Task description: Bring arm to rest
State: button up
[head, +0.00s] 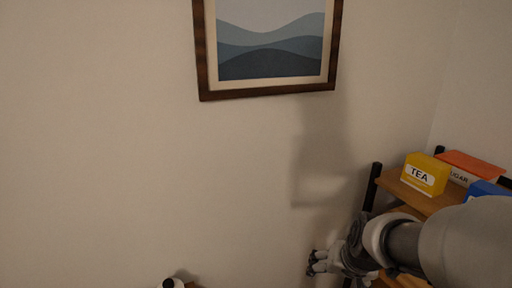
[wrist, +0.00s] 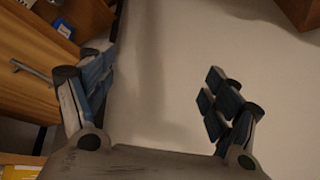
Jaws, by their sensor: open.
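My gripper (head: 316,263) is at the lower right of the head view, left of the shelf and in front of the bare wall. In the wrist view my gripper (wrist: 160,82) is open, with its two fingers wide apart and nothing between them. Behind the gap is only pale wall. My arm reaches in from the right edge of the head view and hides part of the shelf.
A wooden shelf (head: 437,203) at right holds a yellow TEA box (head: 425,174), an orange-and-white SUGAR box (head: 470,167) and a blue item (head: 487,189). A framed picture (head: 205,60) hangs above. A dark-topped object (head: 172,283) shows at the bottom edge. A drawer handle (wrist: 30,70) is near the left finger.

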jog(key=s+a+r+n, duration=0.1)
jog(key=s+a+r, duration=0.1)
jog(key=s, duration=0.8)
jog(key=s+a+r+n, duration=0.2)
jog(key=s+r, duration=0.3)
jog(key=s, duration=0.6)
jog(key=shift+a+n+g, duration=0.2)
jog(key=shift+n+g, duration=0.1)
jog(key=shift+g, duration=0.1)
